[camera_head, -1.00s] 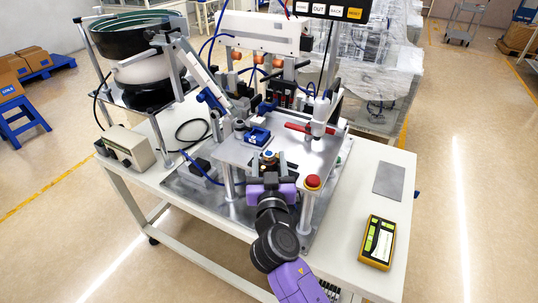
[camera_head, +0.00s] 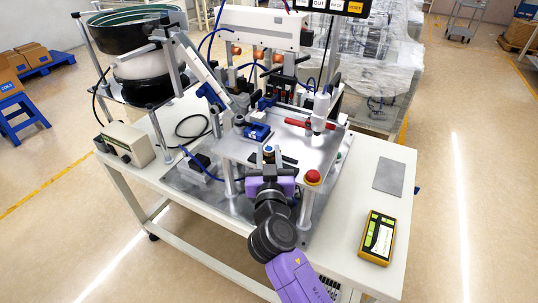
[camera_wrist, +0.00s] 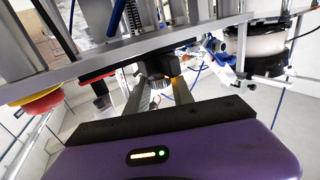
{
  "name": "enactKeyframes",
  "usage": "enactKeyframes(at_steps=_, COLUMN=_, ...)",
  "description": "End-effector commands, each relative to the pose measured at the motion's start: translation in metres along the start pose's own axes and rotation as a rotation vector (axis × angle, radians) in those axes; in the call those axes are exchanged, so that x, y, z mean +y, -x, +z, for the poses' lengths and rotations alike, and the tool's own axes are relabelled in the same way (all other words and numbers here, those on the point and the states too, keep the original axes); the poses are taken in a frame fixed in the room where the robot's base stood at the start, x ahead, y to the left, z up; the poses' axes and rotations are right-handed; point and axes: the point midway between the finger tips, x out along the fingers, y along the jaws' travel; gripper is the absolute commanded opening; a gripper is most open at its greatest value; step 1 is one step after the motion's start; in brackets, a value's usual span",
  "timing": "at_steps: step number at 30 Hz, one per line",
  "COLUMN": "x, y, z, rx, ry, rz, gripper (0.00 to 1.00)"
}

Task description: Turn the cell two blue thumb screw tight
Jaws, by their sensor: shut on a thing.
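My gripper (camera_head: 269,178), purple with dark fingers, is at the front edge of the metal top plate (camera_head: 235,152) of the bench machine. A small blue-topped knob, which I take as the blue thumb screw (camera_head: 268,149), shows just beyond the gripper. In the wrist view, which is upside down, my gripper (camera_wrist: 158,92) has its two fingers on either side of a dark round knob (camera_wrist: 155,80) at the plate. The fingers are shut on it. Its colour is hard to tell there, and the thread is hidden.
A red push button (camera_head: 312,177) stands close to the right of my gripper. A blue block (camera_head: 256,133) and a red-handled clamp (camera_head: 310,125) are on the plate behind. A yellow handheld meter (camera_head: 377,238) lies on the bench at right. The bowl feeder (camera_head: 130,35) stands at left.

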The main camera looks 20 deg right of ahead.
Motion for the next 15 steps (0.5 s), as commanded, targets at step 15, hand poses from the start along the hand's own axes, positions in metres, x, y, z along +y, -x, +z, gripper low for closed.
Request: enactKeyframes(at_steps=15, x=-0.0059, y=-0.0004, z=0.0084, rx=0.005, ry=-0.004, rz=0.221, gripper=0.00)
